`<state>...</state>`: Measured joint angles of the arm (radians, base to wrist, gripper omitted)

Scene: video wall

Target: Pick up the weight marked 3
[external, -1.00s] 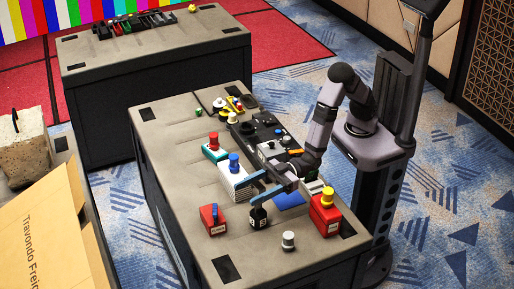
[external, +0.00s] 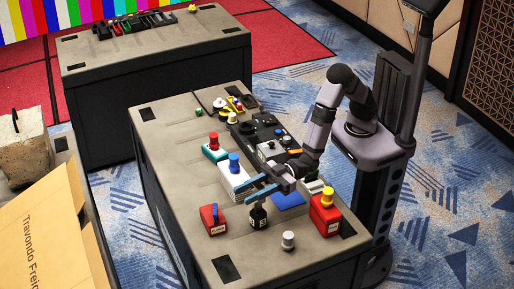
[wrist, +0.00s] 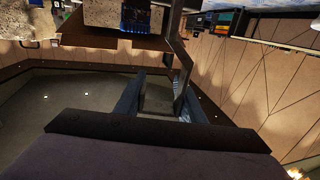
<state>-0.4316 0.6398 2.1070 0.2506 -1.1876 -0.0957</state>
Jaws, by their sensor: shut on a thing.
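A black weight (external: 258,218) with a pale label is near the front middle of the table, below my gripper (external: 262,192). The label is too small to read surely. My gripper's blue fingers are shut on the top of this black weight. In the wrist view my gripper (wrist: 158,97) has a dark piece between its fingers. I cannot tell whether the weight's base is clear of the table. Other weights are a red one with a blue knob (external: 212,219), a white one with a blue knob (external: 234,180) and a red one with a yellow knob (external: 324,215).
A teal and white block with a red knob (external: 215,150) stands farther back. A small grey knobbed weight (external: 288,240) stands at the front right. A blue flat piece (external: 289,200) lies right of my gripper. The table's front left is clear.

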